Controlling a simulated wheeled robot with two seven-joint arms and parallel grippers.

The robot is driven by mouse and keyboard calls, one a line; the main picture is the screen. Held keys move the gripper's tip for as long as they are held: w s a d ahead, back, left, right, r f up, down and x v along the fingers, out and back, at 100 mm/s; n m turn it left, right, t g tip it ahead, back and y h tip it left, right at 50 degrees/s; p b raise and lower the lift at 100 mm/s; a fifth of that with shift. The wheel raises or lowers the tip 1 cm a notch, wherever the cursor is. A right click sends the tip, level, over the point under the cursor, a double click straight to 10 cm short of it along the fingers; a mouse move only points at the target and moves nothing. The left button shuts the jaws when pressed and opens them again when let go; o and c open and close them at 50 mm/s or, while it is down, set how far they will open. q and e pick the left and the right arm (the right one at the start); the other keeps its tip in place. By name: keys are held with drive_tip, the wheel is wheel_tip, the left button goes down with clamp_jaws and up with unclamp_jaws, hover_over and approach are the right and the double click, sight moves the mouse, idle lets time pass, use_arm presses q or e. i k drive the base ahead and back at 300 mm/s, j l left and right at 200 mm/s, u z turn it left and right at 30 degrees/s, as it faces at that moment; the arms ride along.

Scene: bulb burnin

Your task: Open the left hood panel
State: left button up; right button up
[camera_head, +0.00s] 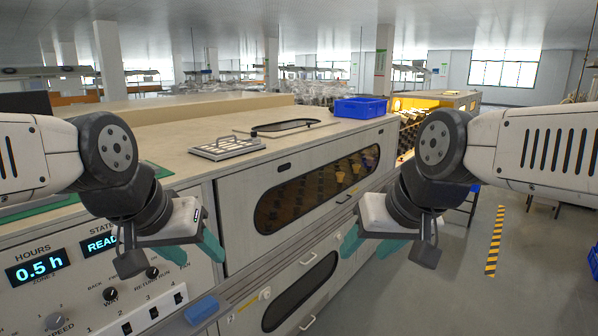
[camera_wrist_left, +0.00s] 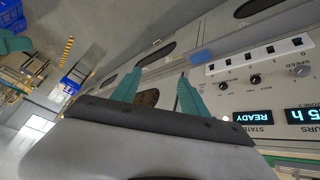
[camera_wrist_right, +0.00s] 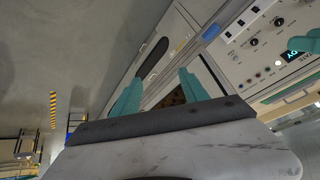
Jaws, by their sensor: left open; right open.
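The upper hood panel (camera_head: 240,215) is a pale panel with a long oval amber window (camera_head: 318,190) on the machine's front, right of the control panel. It looks shut, and a small dark handle (camera_head: 345,198) shows on its lower edge. My left gripper (camera_head: 168,243) is open and empty, in front of the control panel and the hood panel's left end. My right gripper (camera_head: 370,245) is open and empty, in front of the hood panel's right part. Both are apart from the panel. The wrist views show open fingers on the left (camera_wrist_left: 160,78) and right (camera_wrist_right: 160,80).
A control panel (camera_head: 85,275) with lit displays, knobs and switches is at lower left, with a blue block (camera_head: 201,309) beside it. A lower panel (camera_head: 300,290) has a dark window and handles.

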sight(240, 193)
drive_tip(key=z, duration=0.4)
drive_tip(key=i+l+u, duration=0.1)
drive_tip(key=i+l, duration=0.25)
drive_tip(key=i+l+u, duration=0.15)
drive_tip(key=i+l, duration=0.2)
drive_tip(key=i, duration=0.2)
drive_tip(key=i+l+u, duration=0.1)
drive_tip(key=i+l, duration=0.35)
drive_tip(key=i+l+u, duration=0.15)
drive_tip(key=i+l, duration=0.3)
drive_tip(key=i+l+u, duration=0.1)
drive_tip(key=i+l, duration=0.25)
drive_tip(key=l, duration=0.15)
drive_tip(key=i+l+u, duration=0.1)
drive_tip(key=i+l, duration=0.3)
drive_tip(key=l, duration=0.15)
drive_tip(key=i+l+u, duration=0.15)
drive_tip(key=i+l, duration=0.2)
drive_tip(key=l, duration=0.2)
